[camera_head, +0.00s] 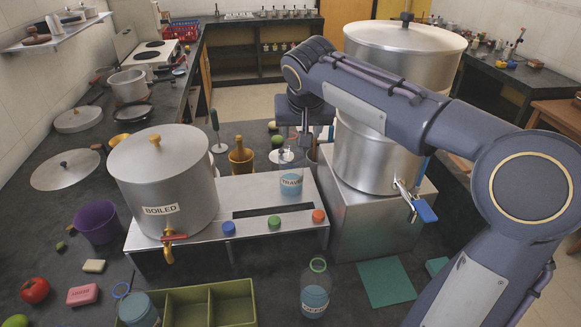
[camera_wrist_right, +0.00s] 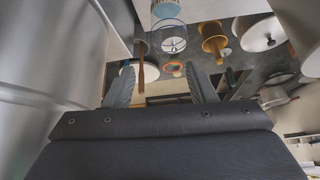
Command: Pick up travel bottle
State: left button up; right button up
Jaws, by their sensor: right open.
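The travel bottle (camera_head: 291,184) is a short clear vessel with blue liquid and a label reading TRAVEL. It stands upright on the raised steel stand (camera_head: 262,197), to the right of the BOILED canister. My right gripper (camera_head: 306,138) hangs behind and above the bottle, apart from it, its finger details small in the head view. In the right wrist view, my right gripper (camera_wrist_right: 163,88) has its two fingers spread with nothing held between them. A clear vessel (camera_wrist_right: 168,35), probably the travel bottle, shows beyond the fingers. My left gripper is not in view.
The BOILED canister (camera_head: 164,185) with a red-handled tap stands left of the bottle. A tall steel canister (camera_head: 370,155) stands close on the right. Blue, green and orange caps sit along the stand's front.

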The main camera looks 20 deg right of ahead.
aim_at(291, 131)
jog(key=shift+m+h, duration=0.3)
jog(key=shift+m, duration=0.1)
jog(key=w+f, duration=0.2)
jog(key=w+d+f+p, duration=0.1)
jog(key=w+f, duration=0.1)
jog(key=w, duration=0.1)
jog(key=w+f, duration=0.1)
jog(key=w, duration=0.2)
jog(key=shift+d+f, duration=0.2)
jog(key=shift+f, duration=0.2)
grip_shut()
